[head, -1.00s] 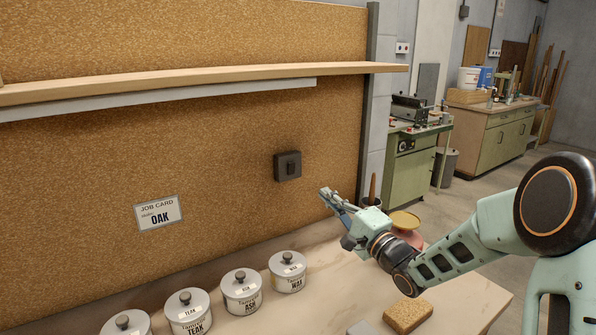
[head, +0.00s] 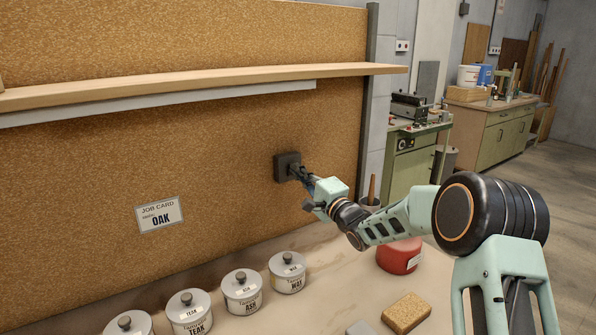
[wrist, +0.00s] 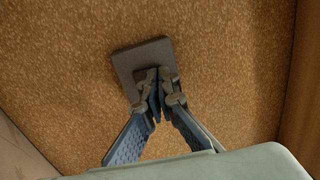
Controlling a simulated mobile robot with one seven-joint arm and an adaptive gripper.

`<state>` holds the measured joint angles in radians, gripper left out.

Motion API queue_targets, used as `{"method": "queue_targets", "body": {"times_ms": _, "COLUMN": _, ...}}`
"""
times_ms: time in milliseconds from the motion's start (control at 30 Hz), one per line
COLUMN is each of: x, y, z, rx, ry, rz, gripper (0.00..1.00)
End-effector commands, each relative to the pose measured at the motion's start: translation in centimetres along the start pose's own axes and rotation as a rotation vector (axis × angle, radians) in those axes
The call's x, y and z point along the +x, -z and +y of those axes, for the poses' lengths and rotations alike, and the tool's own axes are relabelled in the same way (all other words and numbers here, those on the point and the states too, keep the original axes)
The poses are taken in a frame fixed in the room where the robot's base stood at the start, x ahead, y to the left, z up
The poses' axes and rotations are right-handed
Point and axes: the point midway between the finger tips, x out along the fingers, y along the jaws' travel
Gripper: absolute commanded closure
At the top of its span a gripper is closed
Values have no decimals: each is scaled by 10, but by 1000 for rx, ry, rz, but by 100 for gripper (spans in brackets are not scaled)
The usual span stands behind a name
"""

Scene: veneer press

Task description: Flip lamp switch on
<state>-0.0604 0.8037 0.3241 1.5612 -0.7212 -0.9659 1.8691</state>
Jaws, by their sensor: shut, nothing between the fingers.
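The lamp switch is a dark square box (head: 282,166) on the cork board, below the shelf. It also shows in the wrist view as a dark plate (wrist: 128,62). My gripper (head: 297,171) is shut and empty, with its fingertips at the right part of the switch. In the wrist view the fingertips (wrist: 157,88) overlap the lower part of the plate and hide its rocker. I cannot tell whether they touch it, nor which way the rocker is set. No lamp can be made out.
Several lidded tins (head: 241,291) stand along the bench (head: 335,285) under the board. A red container (head: 399,256) and a cork block (head: 406,312) lie to the right. A wooden shelf (head: 200,80) juts out above the switch. A job card (head: 160,215) reads OAK.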

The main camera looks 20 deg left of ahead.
Motion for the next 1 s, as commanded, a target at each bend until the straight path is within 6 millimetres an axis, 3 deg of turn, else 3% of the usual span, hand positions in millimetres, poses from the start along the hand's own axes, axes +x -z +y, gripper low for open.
{"method": "queue_targets", "body": {"times_ms": 667, "x": 10, "y": 0, "z": -10, "rx": 3, "ry": -93, "rz": -1, "gripper": 100}}
{"method": "queue_targets", "body": {"times_ms": 733, "x": 9, "y": 0, "z": -3, "rx": 4, "ry": -103, "rz": -1, "gripper": 100}}
{"method": "queue_targets", "body": {"times_ms": 1000, "x": 9, "y": -1, "z": -3, "rx": 2, "ry": -100, "rz": -1, "gripper": 100}}
